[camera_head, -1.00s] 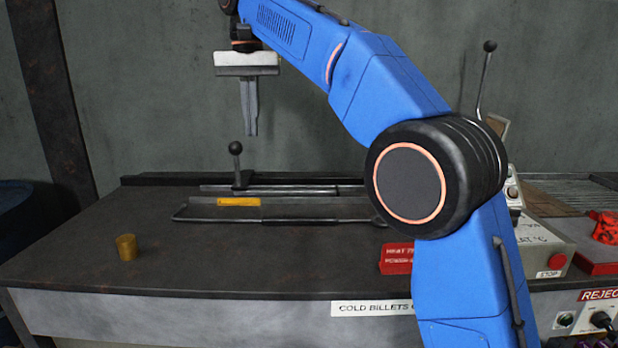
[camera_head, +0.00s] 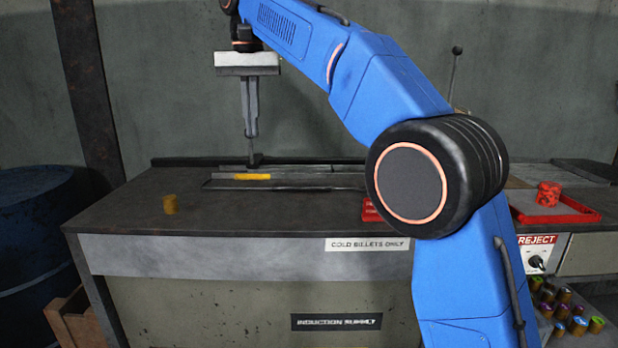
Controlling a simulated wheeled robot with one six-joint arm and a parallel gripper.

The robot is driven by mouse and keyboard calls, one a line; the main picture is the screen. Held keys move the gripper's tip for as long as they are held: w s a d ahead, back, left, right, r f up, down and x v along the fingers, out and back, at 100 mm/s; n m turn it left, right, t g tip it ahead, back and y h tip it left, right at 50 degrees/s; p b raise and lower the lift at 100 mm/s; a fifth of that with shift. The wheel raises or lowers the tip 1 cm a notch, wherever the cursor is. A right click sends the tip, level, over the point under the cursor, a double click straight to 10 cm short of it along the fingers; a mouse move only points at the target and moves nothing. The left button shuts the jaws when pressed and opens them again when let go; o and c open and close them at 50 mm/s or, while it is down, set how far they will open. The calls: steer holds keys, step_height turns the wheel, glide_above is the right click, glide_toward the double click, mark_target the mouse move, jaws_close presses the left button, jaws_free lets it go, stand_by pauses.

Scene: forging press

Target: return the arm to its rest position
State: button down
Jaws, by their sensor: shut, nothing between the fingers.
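My gripper (camera_head: 250,132) hangs pointing down in the upper left of the head view, its two fingers together and nothing between them. It is above the back of the dark bench, in line with the metal tray, and looks clear of it. My blue arm is raised and bent, with its large black joint at the centre right. The arm hides part of the bench's right side.
A red reject tray (camera_head: 580,212) holds a red-orange piece (camera_head: 548,194). A blue drum (camera_head: 35,240) stands left; several billets (camera_head: 575,325) sit lower right.

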steer(key=s+d+f+t, duration=0.1)
steer(key=s+d+f, duration=0.2)
steer(key=d, duration=0.6)
steer(key=s+d+f, duration=0.3)
steer(key=d, duration=0.6)
steer(key=s+d+f+t, duration=0.1)
steer(key=s+d+f, duration=0.2)
steer(key=d, duration=0.6)
steer(key=s+d+f+t, duration=0.1)
steer(key=s+d+f, duration=0.3)
steer(key=s+f, duration=0.3)
steer(key=s+d+f+t, duration=0.1)
steer(key=s+d+f, duration=0.4)
steer(key=f, duration=0.6)
steer(key=s+d+f, duration=0.5)
steer(key=s+f, duration=0.3)
steer(key=shift+s+d+f+t, duration=0.25)
steer(key=shift+s+f+t, duration=0.15)
